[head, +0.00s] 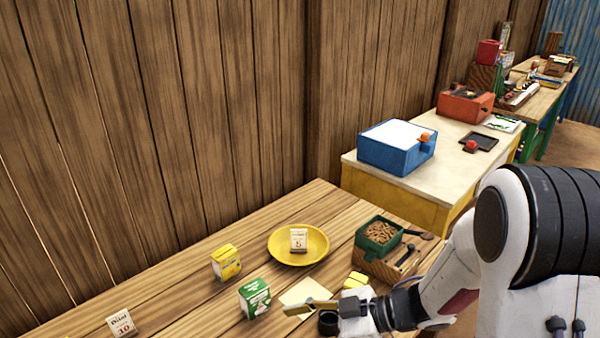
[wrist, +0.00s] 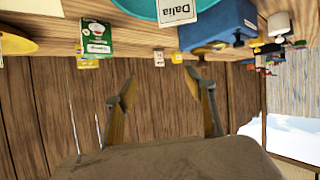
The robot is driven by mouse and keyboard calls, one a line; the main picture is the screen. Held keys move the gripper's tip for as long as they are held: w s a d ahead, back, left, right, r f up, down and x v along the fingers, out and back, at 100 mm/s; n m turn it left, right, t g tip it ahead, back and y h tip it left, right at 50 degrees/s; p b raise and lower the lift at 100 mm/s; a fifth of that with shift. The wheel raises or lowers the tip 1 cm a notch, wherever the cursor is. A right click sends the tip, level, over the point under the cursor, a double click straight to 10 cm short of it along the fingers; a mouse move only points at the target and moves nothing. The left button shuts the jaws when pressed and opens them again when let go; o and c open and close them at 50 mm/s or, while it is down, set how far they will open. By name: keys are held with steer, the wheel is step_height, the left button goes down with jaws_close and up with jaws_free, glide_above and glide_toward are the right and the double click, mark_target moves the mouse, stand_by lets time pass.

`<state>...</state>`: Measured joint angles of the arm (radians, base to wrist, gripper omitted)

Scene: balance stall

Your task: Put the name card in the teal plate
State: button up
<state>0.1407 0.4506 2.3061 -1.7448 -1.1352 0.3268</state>
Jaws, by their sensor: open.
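My gripper (head: 312,306) is over the near part of the wooden table in the head view. In the wrist view its two fingers (wrist: 166,104) are apart with nothing between them. A white name card (wrist: 179,13) with "Dalia" written on it, upside down, is at the top of the wrist view. It overlaps the teal plate (wrist: 132,7), which is cut off by the top edge. I cannot tell whether the card is in the plate or in front of it. I cannot make out the teal plate in the head view.
A yellow plate (head: 279,246) holds a small card marked 5 (head: 298,239). Beside it are a yellow box (head: 226,262), a green box (head: 255,298) and a green-rimmed box of brown bits (head: 379,232). A card marked 10 (head: 121,323) stands at the lower left.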

steer(key=w+d+r+m+t+h, duration=0.6)
steer(key=w+d+r+t+h, duration=0.2)
steer(key=w+d+r, duration=0.4)
steer(key=s+d+r+m+t+h, duration=0.1)
steer(key=s+d+r+m+h, duration=0.2)
steer(key=d, duration=0.4)
steer(key=s+d+r+m+g+h, duration=0.1)
steer(key=s+d+m+h, duration=0.15)
steer(key=s, duration=0.35)
steer(key=s+d+m+g+h, duration=0.1)
steer(key=s+d+m, duration=0.15)
steer(key=s, duration=0.35)
steer(key=s+a+f+m+g+y, duration=0.1)
steer(key=s+a, duration=0.1)
steer(key=s, duration=0.5)
steer(key=s+a+f+m+g+y, duration=0.1)
steer(key=s+a+m+g, duration=0.1)
steer(key=s, duration=0.5)
steer(key=shift+s+a+f, duration=0.15)
steer(key=shift+s+a, duration=0.25)
steer(key=shift+a, duration=0.45)
